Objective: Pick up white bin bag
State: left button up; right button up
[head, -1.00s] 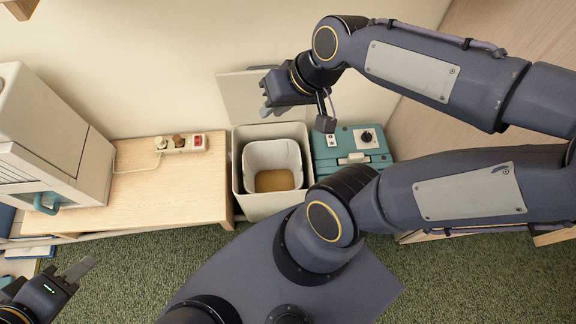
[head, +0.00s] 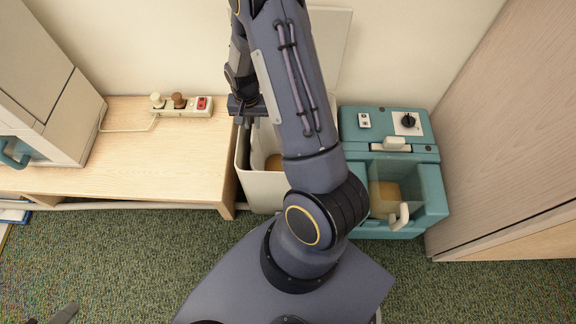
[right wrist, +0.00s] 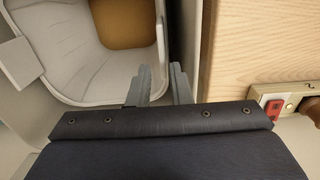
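The white bin bag (right wrist: 85,72) lines the inside of a pale open bin (head: 260,183), with a brown-yellow area at its bottom. In the head view my right arm covers much of the bag and bin. My right gripper (head: 246,120) is at the bin's back left side. In the right wrist view its two fingers (right wrist: 163,82) are apart, with a pale wall or bag edge appearing between them; I cannot tell whether they touch it. Only a fingertip of my left gripper (head: 64,314) shows at the bottom left, away from the bin.
A wooden bench (head: 165,165) with a power strip (head: 185,106) stands left of the bin. A teal appliance (head: 430,190) stands close on the right, with a wooden panel (head: 500,150) beyond it. The raised lid (head: 328,45) is behind the bin. Green carpet (head: 120,255) lies in front.

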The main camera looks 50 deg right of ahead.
aim_at(253, 136)
jog(key=f+b, duration=0.1)
jog(key=f, duration=0.1)
jog(key=f+b, duration=0.1)
jog(key=f, duration=0.1)
jog(key=f+b, duration=0.1)
jog(key=f, duration=0.1)
jog(key=shift+s+a+f, duration=0.15)
jog(key=shift+a+f, duration=0.25)
jog(key=shift+r, duration=0.1)
grip_shut()
